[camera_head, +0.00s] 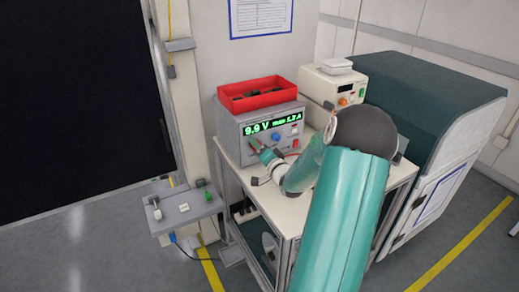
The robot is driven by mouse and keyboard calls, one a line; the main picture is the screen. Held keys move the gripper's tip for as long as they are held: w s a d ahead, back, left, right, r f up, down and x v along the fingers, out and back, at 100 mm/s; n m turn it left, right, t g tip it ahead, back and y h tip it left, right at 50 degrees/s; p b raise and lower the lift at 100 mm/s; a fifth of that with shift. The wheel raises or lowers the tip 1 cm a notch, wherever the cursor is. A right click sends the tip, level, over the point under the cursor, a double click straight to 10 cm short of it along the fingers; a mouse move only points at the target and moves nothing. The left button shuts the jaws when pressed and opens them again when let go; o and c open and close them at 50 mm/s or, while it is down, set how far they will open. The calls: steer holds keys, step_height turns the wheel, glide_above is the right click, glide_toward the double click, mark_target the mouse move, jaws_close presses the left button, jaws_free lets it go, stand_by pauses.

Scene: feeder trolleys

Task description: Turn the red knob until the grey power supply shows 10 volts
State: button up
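The grey power supply (229,139) stands on the trolley, and its green display (272,126) reads 9.9 V, max 1.2 A. A blue knob (276,137) shows on its front panel, right of my gripper. My gripper (254,145) is at the left part of the panel, just under the voltage digits, where it appears to touch the front. The red knob cannot be made out clearly; my gripper covers that spot. Whether the fingers are closed around it is too small to tell.
A red bin (255,101) with dark parts sits on the power supply. A cream instrument (318,88) stands behind right, beside a large green-and-white cabinet (430,105). A small grey side shelf (180,214) is at the left. Floor with yellow lines is free at right.

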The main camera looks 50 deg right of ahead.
steer(key=v, duration=1.3)
steer(key=shift+s, duration=0.35)
steer(key=w+a+r+n+g, duration=0.3)
steer(key=a+r+n, duration=0.1)
steer(key=a, duration=0.4)
steer(key=w+a+r+n+g, duration=0.4)
steer(key=a+r, duration=0.1)
steer(key=a, duration=0.3)
steer(key=s+a+r+n+g+y, duration=0.2)
steer(key=s+a, duration=0.5)
steer(key=a, duration=0.4)
steer(key=s+a+r+n+g+y, duration=0.1)
steer(key=s+a+n+g+y, duration=0.1)
steer(key=s+a+n, duration=0.3)
steer(key=s+a+y, duration=0.1)
steer(key=s+a, duration=0.2)
steer(key=a, duration=0.4)
steer(key=shift+r+g+y, duration=0.3)
steer(key=shift+r, duration=0.1)
